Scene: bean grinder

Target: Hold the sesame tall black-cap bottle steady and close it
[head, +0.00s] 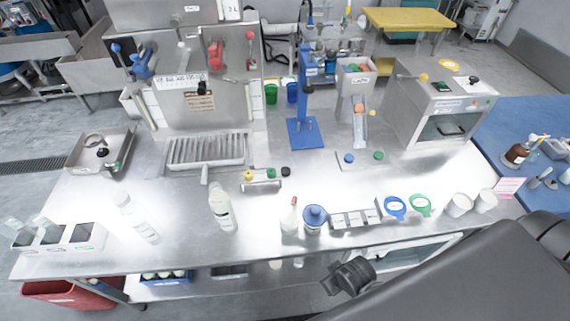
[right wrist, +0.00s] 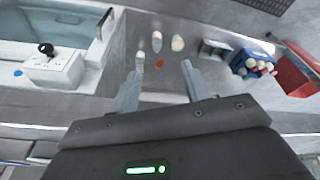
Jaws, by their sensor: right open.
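A tall whitish bottle (head: 222,210) stands near the front middle of the steel table in the head view. A second tall, paler bottle (head: 135,218) is to its left. I cannot read which holds sesame, and neither shows a clear black cap. A small black cap-like piece (head: 286,171) sits at the right end of a small rack behind them. My right gripper (head: 350,276) is in front of the table's front edge, apart from the bottles. In the right wrist view it (right wrist: 160,88) is open, with nothing between its fingers. My left gripper is not in view.
A tray with compartments (head: 60,240) is at left.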

